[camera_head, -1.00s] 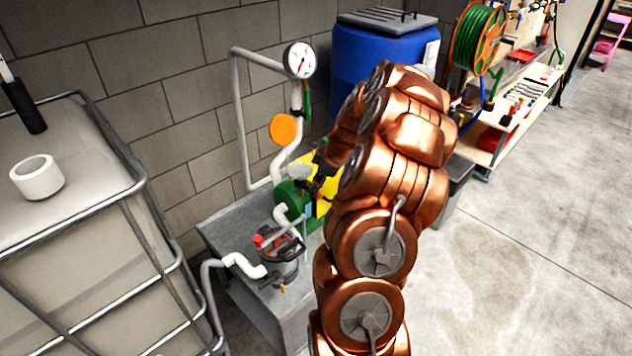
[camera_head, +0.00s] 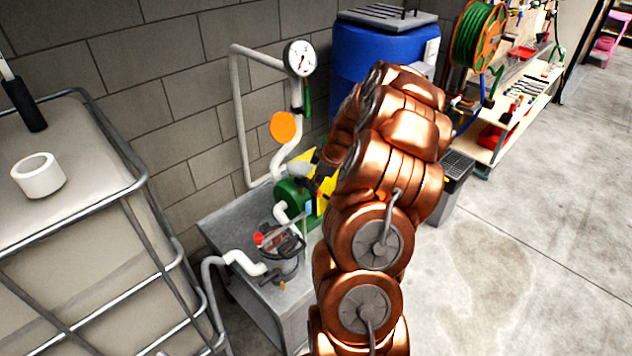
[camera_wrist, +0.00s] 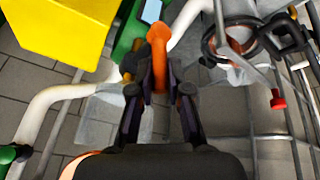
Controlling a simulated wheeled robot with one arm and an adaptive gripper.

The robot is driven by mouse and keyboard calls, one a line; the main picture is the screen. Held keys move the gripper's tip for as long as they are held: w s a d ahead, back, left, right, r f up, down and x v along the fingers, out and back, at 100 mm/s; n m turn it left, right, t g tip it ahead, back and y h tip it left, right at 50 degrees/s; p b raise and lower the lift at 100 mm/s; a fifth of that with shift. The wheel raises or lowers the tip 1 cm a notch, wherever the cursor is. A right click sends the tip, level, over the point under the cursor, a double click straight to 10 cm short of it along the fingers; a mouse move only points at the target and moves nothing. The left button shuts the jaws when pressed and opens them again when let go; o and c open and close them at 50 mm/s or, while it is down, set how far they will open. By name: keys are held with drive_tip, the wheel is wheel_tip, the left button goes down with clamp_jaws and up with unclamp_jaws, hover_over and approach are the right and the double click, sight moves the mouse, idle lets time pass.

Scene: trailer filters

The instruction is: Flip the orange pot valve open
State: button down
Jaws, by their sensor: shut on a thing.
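In the wrist view an orange valve handle (camera_wrist: 158,42) stands between the fingertips of my gripper (camera_wrist: 159,82). The dark fingers are closed in on it from both sides. The handle's lower part is partly hidden by the fingers. In the head view my copper arm covers most of the gripper and this handle. The green pump (camera_head: 291,194) is beside the gripper there, with a pale funnel-like pot (camera_head: 304,163) above it.
A yellow box (camera_wrist: 62,28) is close at the upper left of the wrist view. A strainer pot (camera_head: 278,248) with a red knob (camera_wrist: 278,100) and white pipes are near. An orange disc (camera_head: 283,126) hangs by the wall pipe. A caged tank (camera_head: 85,190) stands left.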

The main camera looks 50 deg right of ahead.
drive_tip(key=shift+w+f+b, duration=0.1)
drive_tip(key=shift+f+b, duration=0.05)
drive_tip(key=shift+b, duration=0.3)
drive_tip(key=shift+d+y+b, duration=0.25)
drive_tip(key=shift+y+b, duration=0.05)
drive_tip(key=shift+b, duration=0.65)
drive_tip(key=shift+d+y+b, duration=0.1)
drive_tip(key=shift+y+b, duration=0.2)
drive_tip(key=shift+b, duration=0.4)
drive_tip(key=shift+d+b, duration=0.15)
drive_tip(key=shift+b, duration=0.4)
drive_tip(key=shift+r+y, duration=0.2)
drive_tip(key=shift+y, duration=0.2)
drive_tip(key=c, duration=1.4)
unclamp_jaws()
drive_tip(key=v, duration=1.2)
